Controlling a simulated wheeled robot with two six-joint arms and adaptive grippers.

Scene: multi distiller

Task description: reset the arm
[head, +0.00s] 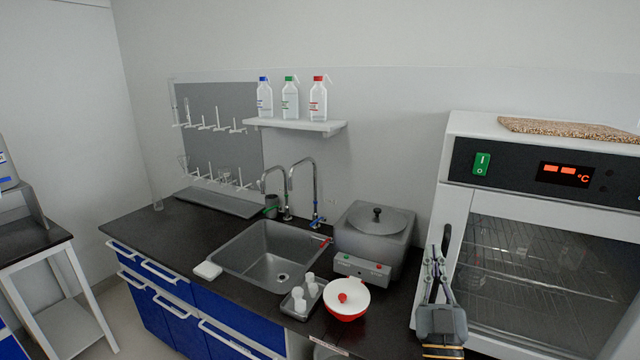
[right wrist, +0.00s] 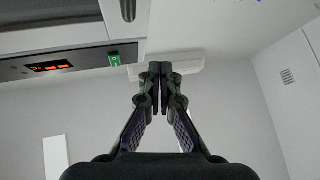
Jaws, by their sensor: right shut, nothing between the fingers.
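My right gripper (head: 436,254) is at the lower right of the head view, in front of the left edge of the oven (head: 545,270). Its fingers point up and its tips are together with nothing between them. In the right wrist view the shut fingers (right wrist: 160,72) point toward the ceiling and upper wall. The oven's green switch (right wrist: 115,59) and red display (right wrist: 50,66) show to the left there. My left gripper is not in view.
A grey heating bath (head: 375,236) stands left of the gripper. A red bowl with a white lid (head: 346,299) and a small rack of white pieces (head: 302,301) sit near the counter's front. The sink (head: 268,252) is farther left. Bottles (head: 290,99) stand on a wall shelf.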

